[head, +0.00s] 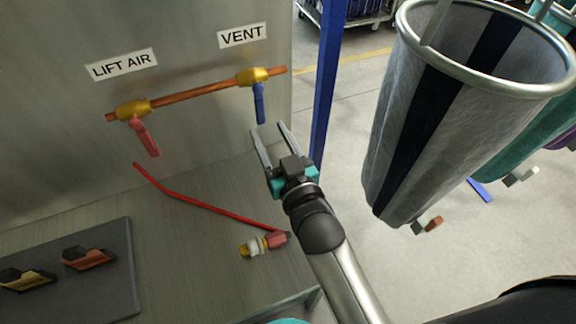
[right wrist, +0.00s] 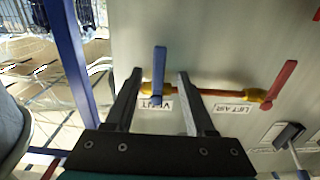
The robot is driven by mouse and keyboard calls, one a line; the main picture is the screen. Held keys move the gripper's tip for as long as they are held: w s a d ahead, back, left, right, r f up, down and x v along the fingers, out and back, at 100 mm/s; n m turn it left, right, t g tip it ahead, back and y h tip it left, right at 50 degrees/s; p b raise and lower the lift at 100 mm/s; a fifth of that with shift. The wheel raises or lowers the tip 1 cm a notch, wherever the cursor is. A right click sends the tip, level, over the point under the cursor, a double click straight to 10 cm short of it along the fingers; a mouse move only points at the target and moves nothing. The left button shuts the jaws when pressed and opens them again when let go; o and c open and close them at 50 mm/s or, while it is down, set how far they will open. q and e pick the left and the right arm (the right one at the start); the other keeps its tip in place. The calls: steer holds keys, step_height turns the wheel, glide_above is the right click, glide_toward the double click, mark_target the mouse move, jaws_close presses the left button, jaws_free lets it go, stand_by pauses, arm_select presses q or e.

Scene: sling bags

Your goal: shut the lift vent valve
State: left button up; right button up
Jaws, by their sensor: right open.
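The vent valve has a blue lever (head: 260,104) hanging down from a brass body (head: 253,76) on a copper pipe (head: 196,94), below the VENT label (head: 242,36). The lift air valve beside it has a red lever (head: 145,138), also pointing down and slightly right. My right gripper (head: 269,142) is open just below the blue lever. In the right wrist view the blue lever (right wrist: 159,72) appears between the two open fingers (right wrist: 158,76), with no visible contact. My left gripper is not in view.
A red hose (head: 215,209) with a fitting lies on the bench (head: 190,235). A dark mat (head: 125,270) holds two clip-like items at lower left. A blue post (head: 325,90) stands close right of the gripper. A grey striped sling bag (head: 410,140) hangs farther right.

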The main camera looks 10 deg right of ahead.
steer(key=s+d, duration=0.1)
steer(key=s, duration=0.7)
steer(key=shift+s+d, duration=0.3)
